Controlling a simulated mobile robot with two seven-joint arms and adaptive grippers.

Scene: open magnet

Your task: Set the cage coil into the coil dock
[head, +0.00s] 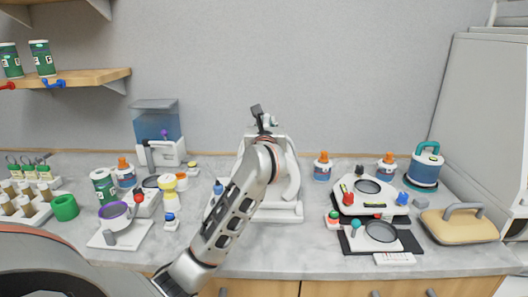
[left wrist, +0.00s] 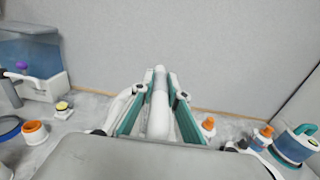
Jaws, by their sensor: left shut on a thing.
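My left gripper (head: 261,118) is at the white open magnet (head: 285,208) in the middle of the counter. In the left wrist view its teal fingers (left wrist: 160,82) are shut on a white rounded bar (left wrist: 158,118). I cannot tell whether this bar belongs to the magnet. A blue-and-white cylinder with a teal handle (head: 425,166), possibly the cage coil, stands upright at the right, apart from the gripper. It also shows in the left wrist view (left wrist: 294,147). I cannot tell for sure which thing is the coil dock. My arm hides part of the magnet. My right gripper is out of view.
A purple-rimmed cup (head: 113,212) on a white stand, bottles and a blue tank (head: 156,122) crowd the left. Trays with dark discs (head: 380,233) and a tan block with a handle (head: 458,228) fill the right. A wooden shelf (head: 90,78) overhangs the upper left.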

